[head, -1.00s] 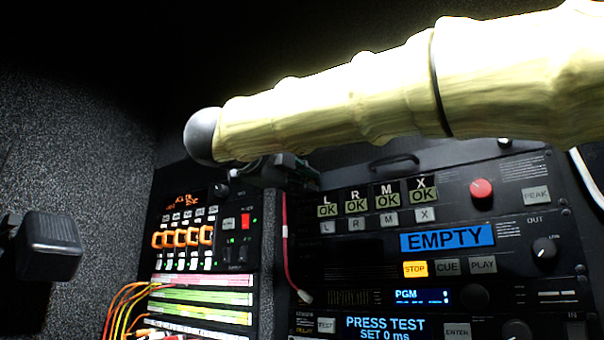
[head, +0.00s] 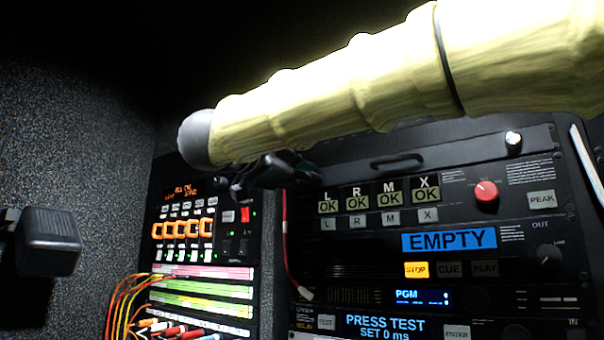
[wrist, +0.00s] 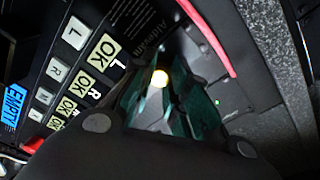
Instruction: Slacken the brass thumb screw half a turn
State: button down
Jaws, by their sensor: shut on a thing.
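The brass thumb screw (wrist: 160,77) shows in the wrist view as a small bright yellow head on the dark panel, between the fingertips of my gripper (wrist: 167,88). The dark green finger pads are closed around it, and my gripper is shut on it. In the head view my gripper (head: 283,166) is at the upper left of the large rack panel, partly behind my yellow-sleeved arm. The screw is hidden there. How far the screw is turned cannot be told.
L, R, M and X buttons, an EMPTY display (head: 448,240) and a red knob (head: 486,191) lie right of my gripper. A red cable (head: 287,250) hangs just below it. A patch bay with orange cables stands at left, by a grey wall (head: 100,150).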

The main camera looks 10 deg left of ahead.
jog(key=shift+f, duration=0.1)
jog(key=c, duration=1.3)
grip_release()
jog(key=shift+c, duration=0.2)
jog(key=v, duration=1.2)
